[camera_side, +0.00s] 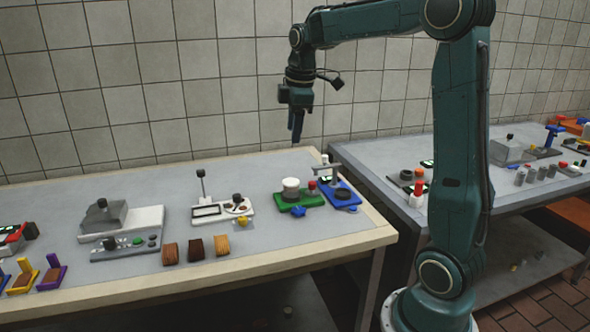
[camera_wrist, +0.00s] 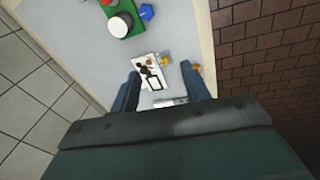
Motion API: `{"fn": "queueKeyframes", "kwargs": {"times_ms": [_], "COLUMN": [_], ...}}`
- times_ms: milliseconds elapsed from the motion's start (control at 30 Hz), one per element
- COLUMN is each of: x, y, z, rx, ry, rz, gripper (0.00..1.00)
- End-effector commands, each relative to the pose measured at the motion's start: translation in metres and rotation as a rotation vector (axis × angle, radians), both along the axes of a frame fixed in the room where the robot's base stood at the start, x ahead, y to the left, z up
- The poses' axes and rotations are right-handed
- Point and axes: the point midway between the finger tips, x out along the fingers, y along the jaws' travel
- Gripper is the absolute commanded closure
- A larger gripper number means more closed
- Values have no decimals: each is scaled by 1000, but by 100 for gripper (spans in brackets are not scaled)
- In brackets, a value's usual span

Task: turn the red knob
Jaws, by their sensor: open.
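A small red knob (camera_side: 312,185) sits on a green base (camera_side: 299,200) at the right part of the near table, beside a white cylinder (camera_side: 290,186). In the wrist view, part of a red piece (camera_wrist: 106,2) shows at the top edge by the white cylinder (camera_wrist: 120,25) and green base (camera_wrist: 133,32). My gripper (camera_side: 297,138) hangs pointing down above the table, clear of everything. In the wrist view, the two fingers of my gripper (camera_wrist: 160,72) are spread apart with nothing between them.
A white panel (camera_side: 222,209) with a lever lies to the left. Brown blocks (camera_side: 195,247) are near the front edge. A tiled wall runs behind.

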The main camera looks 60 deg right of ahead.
Motion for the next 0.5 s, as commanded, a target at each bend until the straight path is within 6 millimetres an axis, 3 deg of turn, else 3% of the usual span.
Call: {"fn": "queueKeyframes", "kwargs": {"times_ms": [200, 500], "x": [-6, -7], "y": [12, 14], "z": [4, 5], "rx": [2, 2], "ry": [-17, -19], "rz": [-25, -32], "gripper": [54, 54]}}
